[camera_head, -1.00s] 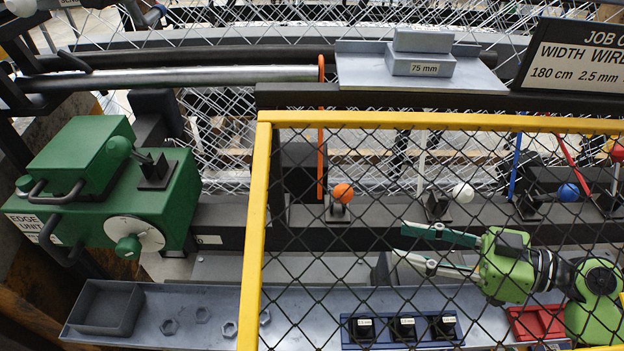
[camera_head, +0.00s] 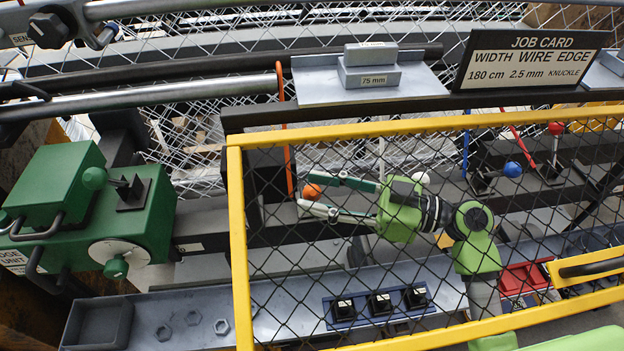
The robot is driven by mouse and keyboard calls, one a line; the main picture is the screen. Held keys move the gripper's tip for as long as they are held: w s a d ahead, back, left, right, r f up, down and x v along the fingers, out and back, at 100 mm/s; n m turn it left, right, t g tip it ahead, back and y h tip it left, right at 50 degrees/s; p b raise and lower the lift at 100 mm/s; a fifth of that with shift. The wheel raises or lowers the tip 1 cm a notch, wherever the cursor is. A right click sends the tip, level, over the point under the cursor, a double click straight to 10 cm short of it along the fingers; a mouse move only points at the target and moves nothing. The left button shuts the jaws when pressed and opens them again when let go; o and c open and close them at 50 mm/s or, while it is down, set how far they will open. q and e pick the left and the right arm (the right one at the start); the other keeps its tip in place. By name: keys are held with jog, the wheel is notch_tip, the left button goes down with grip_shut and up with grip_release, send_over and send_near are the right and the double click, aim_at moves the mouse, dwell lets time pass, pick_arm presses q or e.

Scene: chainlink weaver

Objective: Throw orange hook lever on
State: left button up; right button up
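The orange hook (camera_head: 284,140) is a thin upright orange rod near the left post of the yellow guard. Below it is the orange ball knob (camera_head: 312,191) of a lever. My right gripper (camera_head: 307,190) is open, pointing left, with its two fingertips above and below the orange knob. The knob shows between the tips; I cannot tell whether they touch it. Dark mesh crosses in front of the gripper and the knob, and the lever's base is largely hidden by the lower finger. My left gripper is not in view.
The yellow-framed mesh guard (camera_head: 238,240) covers the middle. A white knob (camera_head: 421,178), blue knob (camera_head: 513,169) and red knob (camera_head: 556,128) stand farther right. A green edge unit (camera_head: 110,220) is at left.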

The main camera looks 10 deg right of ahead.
jog(key=shift+w+a, duration=0.25)
jog(key=shift+a, duration=0.4)
grip_shut()
jog(key=shift+w, duration=0.1)
jog(key=shift+w+r+m+g+h+p, duration=0.25)
jog(key=shift+w+r+m+p, duration=0.2)
jog(key=shift+w+m, duration=0.2)
jog(key=shift+w+r+m+g+h+p, duration=0.15)
jog(key=shift+w+r+m+h+p, duration=0.15)
jog(key=shift+w+m+p, duration=0.3)
jog(key=shift+w+r+m+h+p, duration=0.25)
jog(key=shift+w+m+p, duration=0.2)
jog(key=shift+w+m, duration=0.4)
jog(key=shift+w+f+m+g+p, duration=0.1)
jog(key=shift+w+m+g+p, duration=0.25)
jog(key=shift+w+m+g, duration=0.35)
jog(key=shift+w, duration=0.15)
